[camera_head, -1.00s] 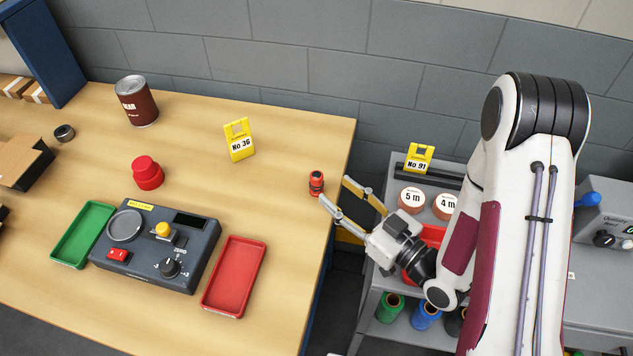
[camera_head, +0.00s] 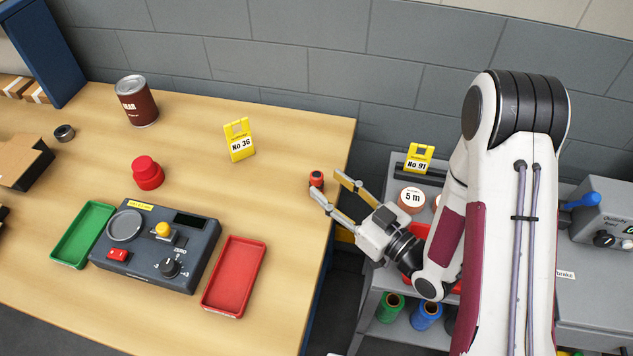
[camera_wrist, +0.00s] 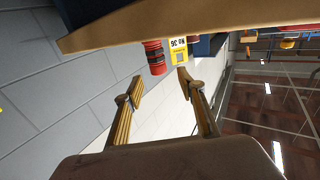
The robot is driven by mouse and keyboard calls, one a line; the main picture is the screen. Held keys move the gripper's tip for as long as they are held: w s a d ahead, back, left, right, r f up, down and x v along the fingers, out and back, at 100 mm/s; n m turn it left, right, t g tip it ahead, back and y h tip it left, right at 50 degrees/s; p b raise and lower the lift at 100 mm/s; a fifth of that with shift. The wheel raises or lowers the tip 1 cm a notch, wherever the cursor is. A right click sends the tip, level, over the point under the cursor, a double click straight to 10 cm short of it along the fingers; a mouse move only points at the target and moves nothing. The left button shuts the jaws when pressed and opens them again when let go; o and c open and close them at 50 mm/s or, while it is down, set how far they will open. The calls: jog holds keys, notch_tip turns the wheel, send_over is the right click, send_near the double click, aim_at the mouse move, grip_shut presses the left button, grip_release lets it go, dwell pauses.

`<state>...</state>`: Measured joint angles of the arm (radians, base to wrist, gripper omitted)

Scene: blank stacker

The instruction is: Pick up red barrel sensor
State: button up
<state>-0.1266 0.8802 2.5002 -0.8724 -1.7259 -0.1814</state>
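The red barrel sensor (camera_head: 316,179) is a small red cylinder with a dark top. It stands near the right edge of the wooden table. My gripper (camera_head: 326,184) is open, with its two fingers reaching in from the right; the fingertips are close to the sensor, and the near finger partly covers its lower part. In the wrist view the red barrel sensor (camera_wrist: 155,57) shows beyond the open fingertips (camera_wrist: 160,82), apart from them and roughly between them. I cannot tell whether any finger touches it.
A yellow No 36 sign (camera_head: 239,140) stands behind the sensor to the left. A red tray (camera_head: 234,277) and a grey control box (camera_head: 158,245) lie on the table's front left. A grey cart (camera_head: 377,330) stands right of the table. The table around the sensor is mostly clear.

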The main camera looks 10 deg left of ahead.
aim_at(321, 179)
dwell(0.3)
jog(key=shift+x, duration=2.6)
grip_shut()
